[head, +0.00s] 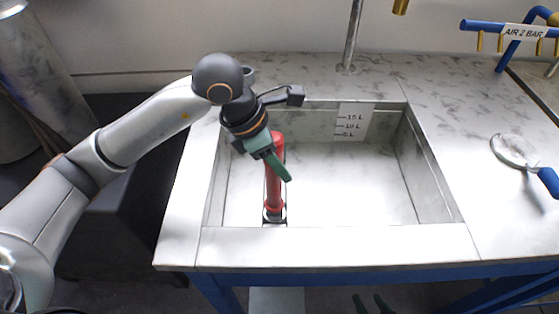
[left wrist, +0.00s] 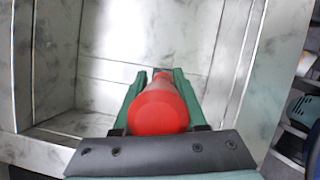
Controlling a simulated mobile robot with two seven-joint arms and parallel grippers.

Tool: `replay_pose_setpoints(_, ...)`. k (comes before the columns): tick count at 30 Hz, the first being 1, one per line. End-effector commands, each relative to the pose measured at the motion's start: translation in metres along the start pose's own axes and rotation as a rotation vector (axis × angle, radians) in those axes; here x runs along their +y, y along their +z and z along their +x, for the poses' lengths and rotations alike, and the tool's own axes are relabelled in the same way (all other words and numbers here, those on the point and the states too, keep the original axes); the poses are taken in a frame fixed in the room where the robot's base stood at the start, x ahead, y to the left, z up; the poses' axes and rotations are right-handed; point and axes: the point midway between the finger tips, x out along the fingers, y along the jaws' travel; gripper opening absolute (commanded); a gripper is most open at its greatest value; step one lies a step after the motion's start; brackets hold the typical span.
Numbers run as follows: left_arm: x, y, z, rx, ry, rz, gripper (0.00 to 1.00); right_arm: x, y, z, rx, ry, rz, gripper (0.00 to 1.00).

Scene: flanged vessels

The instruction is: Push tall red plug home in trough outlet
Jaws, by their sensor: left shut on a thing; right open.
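The tall red plug (head: 273,192) stands about upright at the front left of the trough (head: 330,190). Its wider foot is at the dark-rimmed outlet (head: 275,219); I cannot tell how deep it sits. My left gripper (head: 279,166) is shut on the plug's upper part, coming from the upper left. In the left wrist view the plug's round red top (left wrist: 158,108) shows between the two green fingers, which hide part of its shaft. My right gripper (head: 370,304) shows only as two green fingertips at the bottom edge, apart and empty, below the bench front.
A litre scale (head: 353,122) is on the trough's back wall. A vertical pipe (head: 352,38) rises behind it. A blue air manifold (head: 508,28) stands back right. The rest of the trough floor is clear.

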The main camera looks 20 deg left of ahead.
Motion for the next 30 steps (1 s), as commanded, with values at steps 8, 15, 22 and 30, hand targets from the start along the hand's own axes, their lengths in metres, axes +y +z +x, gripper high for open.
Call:
replay_pose_setpoints(8,0.0,-0.004,0.009,-0.001,0.001,0.0,0.0,0.002,0.003,0.008,0.008,0.001,-0.002,0.5)
replay_pose_setpoints(15,0.0,-0.006,0.015,-0.001,0.001,0.0,0.0,0.002,0.008,0.013,0.009,0.001,-0.003,0.5)
replay_pose_setpoints(22,0.0,-0.009,0.022,-0.001,0.001,0.0,0.0,0.003,0.013,0.017,0.009,0.0,-0.002,0.5)
replay_pose_setpoints(30,0.0,-0.012,0.029,-0.001,0.001,0.0,0.0,0.003,0.022,0.021,0.002,-0.001,-0.001,0.5)
